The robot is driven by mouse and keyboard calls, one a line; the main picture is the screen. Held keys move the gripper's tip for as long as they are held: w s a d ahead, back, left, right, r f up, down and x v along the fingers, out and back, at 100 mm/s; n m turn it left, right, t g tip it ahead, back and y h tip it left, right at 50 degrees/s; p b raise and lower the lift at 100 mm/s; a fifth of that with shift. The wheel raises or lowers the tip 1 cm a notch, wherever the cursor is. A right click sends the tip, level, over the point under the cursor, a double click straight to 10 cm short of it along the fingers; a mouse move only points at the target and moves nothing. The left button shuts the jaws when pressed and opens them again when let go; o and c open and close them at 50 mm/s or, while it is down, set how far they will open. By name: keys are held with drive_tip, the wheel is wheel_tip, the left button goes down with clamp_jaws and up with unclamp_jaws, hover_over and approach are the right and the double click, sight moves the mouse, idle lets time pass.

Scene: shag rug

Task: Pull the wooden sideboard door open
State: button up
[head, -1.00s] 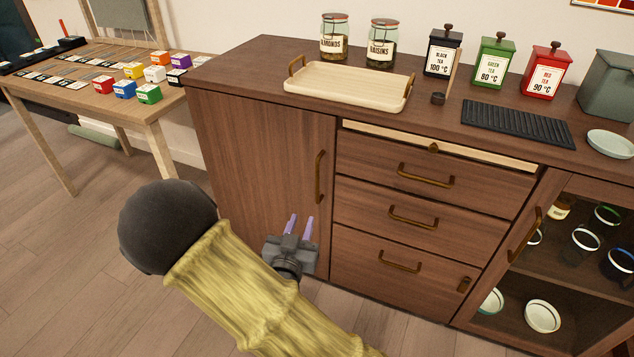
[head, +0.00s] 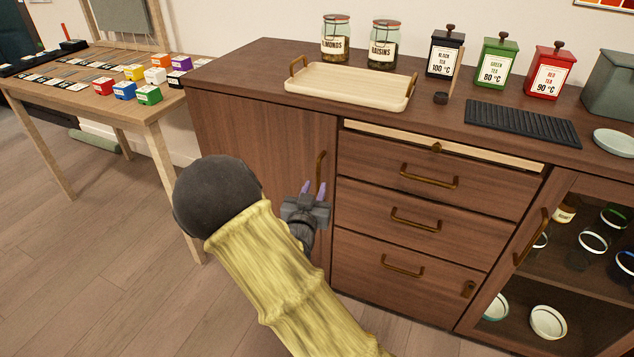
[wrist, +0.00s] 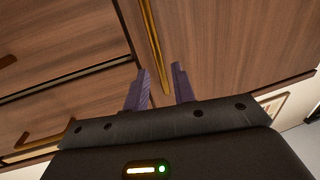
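The wooden sideboard door (head: 260,140) is the plain brown panel at the sideboard's left, and it looks shut. Its upright brass handle (head: 321,172) is near the door's right edge. The handle also shows in the wrist view (wrist: 152,45), running down toward the space between my fingers. My gripper (head: 313,187) is just in front of the handle's lower part. In the wrist view my gripper (wrist: 163,78) has its two purple fingers apart, with nothing clearly held between them. I cannot tell whether the handle's end lies between the fingertips.
Drawers with brass handles (head: 429,181) are right of the door, then a glass-fronted door (head: 560,255) with bowls and cups. A tray (head: 345,92), jars and tea tins stand on top. A table (head: 150,112) with small coloured boxes is at left. Floor before the door is clear.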

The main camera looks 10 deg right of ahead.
sight(318, 180)
drive_tip(key=b+x, duration=0.1)
drive_tip(key=x, duration=0.4)
drive_tip(key=shift+c, duration=0.5)
drive_tip(key=shift+s, duration=0.1)
clamp_jaws()
